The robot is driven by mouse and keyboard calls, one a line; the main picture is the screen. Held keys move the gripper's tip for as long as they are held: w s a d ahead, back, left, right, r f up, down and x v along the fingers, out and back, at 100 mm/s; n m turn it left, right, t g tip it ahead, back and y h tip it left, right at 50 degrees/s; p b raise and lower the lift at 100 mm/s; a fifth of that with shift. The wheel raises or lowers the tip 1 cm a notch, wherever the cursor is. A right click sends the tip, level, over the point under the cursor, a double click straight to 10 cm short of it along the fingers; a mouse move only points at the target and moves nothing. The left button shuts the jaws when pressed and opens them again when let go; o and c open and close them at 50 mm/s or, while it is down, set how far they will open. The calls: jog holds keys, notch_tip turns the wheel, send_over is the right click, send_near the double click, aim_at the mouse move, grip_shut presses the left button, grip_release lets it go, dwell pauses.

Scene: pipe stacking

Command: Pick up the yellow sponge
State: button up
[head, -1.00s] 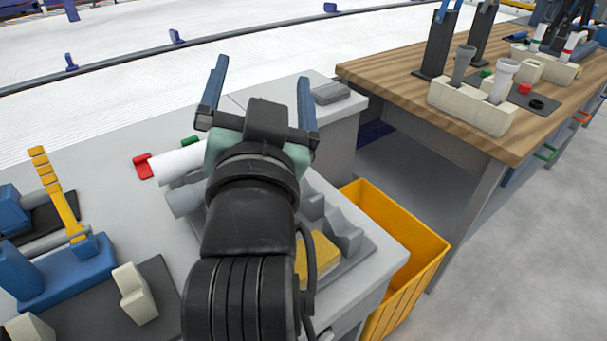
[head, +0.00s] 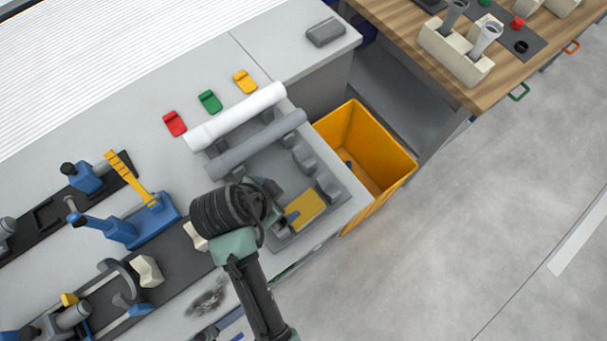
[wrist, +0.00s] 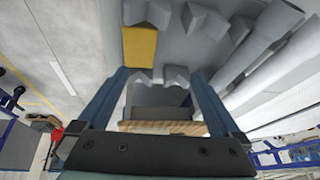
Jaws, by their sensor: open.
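The yellow sponge (head: 307,207) lies in the front part of a grey tray (head: 262,165), partly covered by my gripper in the head view. In the wrist view the sponge (wrist: 140,47) is a flat yellow block just beyond the tip of the left finger. My gripper (wrist: 158,74) is open and empty, its two blue fingers spread apart. The sponge is ahead of the fingertips, off to the left finger's side, and not between the fingers. In the head view my wrist hides most of the gripper.
Grey V-shaped supports (head: 304,158) stand in the tray near the sponge. A white pipe (head: 235,117) and a grey pipe (head: 256,144) lie across its back. A yellow bin (head: 350,145) stands right of the bench. Blue clamps (head: 125,228) are at left.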

jog(key=s+d+g+p, duration=0.1)
jog(key=s+p, duration=0.1)
send_over(303, 209)
jog(key=s+a, duration=0.2)
jog(key=shift+m+h, duration=0.3)
jog(key=shift+h, duration=0.1)
jog(key=f, duration=0.5)
jog(key=shift+d+f, duration=0.2)
jog(key=shift+f, duration=0.1)
jog(key=shift+w+x, duration=0.15)
jog(key=shift+x, duration=1.15)
jog(key=shift+w+x, duration=0.15)
jog(key=shift+x, duration=1.1)
jog(key=shift+w+d+f, duration=0.1)
jog(key=shift+w+f, duration=0.05)
jog(key=shift+f, duration=0.4)
jog(key=shift+f, duration=0.2)
jog(key=c, duration=1.3)
